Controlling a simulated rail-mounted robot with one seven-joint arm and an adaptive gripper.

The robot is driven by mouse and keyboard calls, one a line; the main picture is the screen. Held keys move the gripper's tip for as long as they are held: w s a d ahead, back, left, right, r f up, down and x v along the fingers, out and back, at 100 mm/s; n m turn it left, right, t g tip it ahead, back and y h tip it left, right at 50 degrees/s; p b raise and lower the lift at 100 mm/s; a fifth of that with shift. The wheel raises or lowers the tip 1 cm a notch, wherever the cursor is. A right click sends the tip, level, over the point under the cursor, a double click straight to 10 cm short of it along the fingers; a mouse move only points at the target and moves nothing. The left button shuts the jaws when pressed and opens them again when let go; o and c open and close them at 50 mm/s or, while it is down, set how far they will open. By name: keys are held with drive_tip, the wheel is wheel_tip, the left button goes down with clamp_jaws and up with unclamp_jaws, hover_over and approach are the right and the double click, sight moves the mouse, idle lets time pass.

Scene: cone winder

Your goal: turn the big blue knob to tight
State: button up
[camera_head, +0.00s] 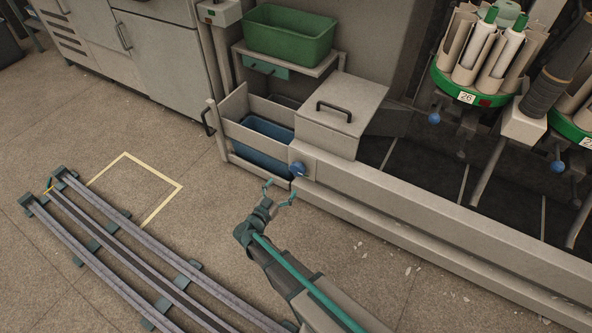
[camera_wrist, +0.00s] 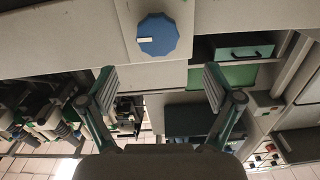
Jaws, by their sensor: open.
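The big blue knob (camera_head: 298,169) is on the front face of the long beige machine base, at its left end below the lidded box. In the wrist view the blue knob (camera_wrist: 158,35) is at the top centre, with a white mark on its left side. My gripper (camera_head: 280,191) is open and empty, just in front of and slightly below the knob in the head view. In the wrist view its two fingers (camera_wrist: 157,82) are spread wide, below the knob in the picture and apart from it.
A beige lidded box (camera_head: 350,110) with a black handle sits above the knob. An open drawer with a blue bin (camera_head: 262,150) is to the left, under a green bin (camera_head: 290,35). Smaller blue knobs (camera_head: 434,117) are farther right. Floor rails (camera_head: 120,255) lie at lower left.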

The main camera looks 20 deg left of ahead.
sight(296, 171)
drive_tip(key=w+b, duration=0.1)
drive_tip(key=w, duration=0.2)
drive_tip(key=w+d+b, duration=0.1)
drive_tip(key=w, duration=0.2)
drive_tip(key=w+d+b, duration=0.1)
drive_tip(key=w, duration=0.2)
drive_tip(key=shift+w+d, duration=0.1)
drive_tip(key=shift+w, duration=0.15)
drive_tip(key=shift+w+d+r, duration=0.1)
drive_tip(key=shift+w+r, duration=0.05)
drive_tip(key=shift+w, duration=0.4)
drive_tip(key=c, duration=1.1)
